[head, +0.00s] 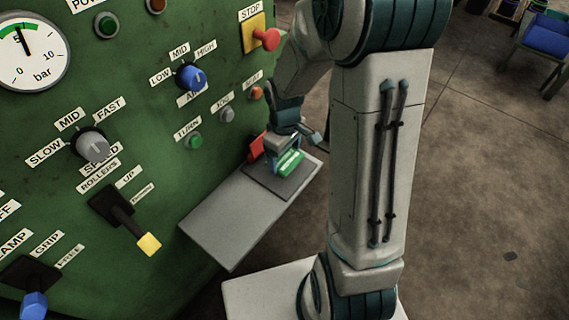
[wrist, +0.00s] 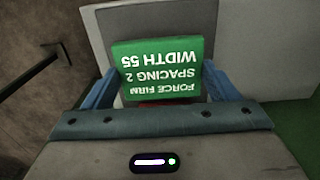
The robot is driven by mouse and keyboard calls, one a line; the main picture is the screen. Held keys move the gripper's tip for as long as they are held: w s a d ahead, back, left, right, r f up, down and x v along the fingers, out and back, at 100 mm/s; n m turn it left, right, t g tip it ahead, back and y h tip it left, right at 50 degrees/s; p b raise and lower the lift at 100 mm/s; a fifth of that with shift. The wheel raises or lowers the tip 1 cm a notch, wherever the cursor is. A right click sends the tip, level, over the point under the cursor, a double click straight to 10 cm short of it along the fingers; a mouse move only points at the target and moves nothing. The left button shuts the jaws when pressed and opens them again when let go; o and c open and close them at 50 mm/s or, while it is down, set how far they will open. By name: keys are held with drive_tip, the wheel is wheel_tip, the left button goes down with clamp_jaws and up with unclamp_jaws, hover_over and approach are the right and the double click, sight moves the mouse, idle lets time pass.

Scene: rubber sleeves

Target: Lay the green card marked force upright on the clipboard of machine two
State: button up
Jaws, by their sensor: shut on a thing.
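The green card (wrist: 158,68) reads "FORCE FIRM", "SPACING 2" and "WIDTH 55" in white, upside down in the wrist view. My gripper (wrist: 158,84) is shut on it, one blue finger at each side edge. In the head view the card (head: 290,164) is at my gripper (head: 284,145), over the dark grey clipboard (head: 262,180) on the shelf by the green machine. The clipboard also shows behind the card in the wrist view (wrist: 140,22). I cannot tell whether the card touches it.
The light grey shelf (head: 225,220) has free room left of the clipboard. A red piece (head: 256,147) stands at the clipboard's machine-side edge. The green panel (head: 150,80) carries knobs, levers and a red stop button (head: 268,39).

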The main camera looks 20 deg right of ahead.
sight(285, 158)
drive_tip(key=shift+f+b, duration=0.6)
drive_tip(key=shift+f, duration=1.3)
drive_tip(key=shift+f, duration=0.1)
drive_tip(key=shift+f, duration=0.15)
drive_tip(key=o, duration=0.9)
drive_tip(key=shift+r, duration=0.2)
